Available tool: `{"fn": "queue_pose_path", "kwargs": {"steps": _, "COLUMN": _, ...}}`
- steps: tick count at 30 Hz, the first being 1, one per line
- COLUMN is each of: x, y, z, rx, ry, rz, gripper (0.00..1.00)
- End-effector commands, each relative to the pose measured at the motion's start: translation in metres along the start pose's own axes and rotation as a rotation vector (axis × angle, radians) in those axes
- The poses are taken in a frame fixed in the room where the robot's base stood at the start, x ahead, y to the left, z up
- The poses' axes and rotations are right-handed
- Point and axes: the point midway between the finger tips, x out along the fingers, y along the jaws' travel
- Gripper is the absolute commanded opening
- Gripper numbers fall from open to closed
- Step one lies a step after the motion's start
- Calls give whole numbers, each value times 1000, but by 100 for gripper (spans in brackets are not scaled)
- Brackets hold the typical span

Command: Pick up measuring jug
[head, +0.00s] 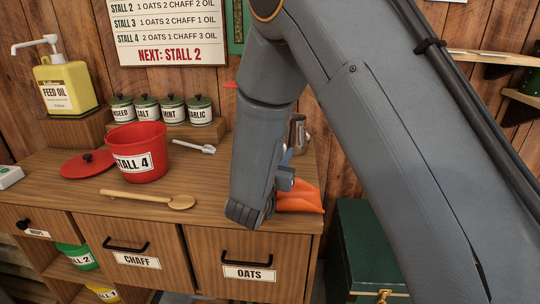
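A shiny metal vessel (299,132), which looks like the measuring jug, stands at the right rear of the wooden counter. My gripper's fingers are hidden behind or below my arm links. I cannot see whether they are open or touch anything.
A red STALL 4 bucket (137,152), a red lid (88,164), a wooden spoon (150,198) and a small scoop (194,146) occupy the counter. An orange cloth-like item (300,198) lies beside my wrist. A green chest (365,250) stands right of the counter.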

Motion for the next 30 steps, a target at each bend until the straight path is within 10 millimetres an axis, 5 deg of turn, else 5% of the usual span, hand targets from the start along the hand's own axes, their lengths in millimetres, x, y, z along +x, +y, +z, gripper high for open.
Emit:
{"fn": "queue_pose_path", "kwargs": {"steps": 4, "x": 0, "y": 0, "z": 0, "rx": 0, "ry": 0, "rz": 0, "gripper": 20}}
{"fn": "queue_pose_path", "kwargs": {"steps": 8, "x": 0, "y": 0, "z": 0, "rx": 0, "ry": 0, "rz": -1, "gripper": 0}}
{"fn": "queue_pose_path", "kwargs": {"steps": 22, "x": 0, "y": -1, "z": -4, "rx": 2, "ry": 1, "rz": -1, "gripper": 0}}
{"fn": "queue_pose_path", "kwargs": {"steps": 30, "x": 0, "y": -1, "z": -27, "rx": 4, "ry": 3, "rz": 0, "gripper": 0}}
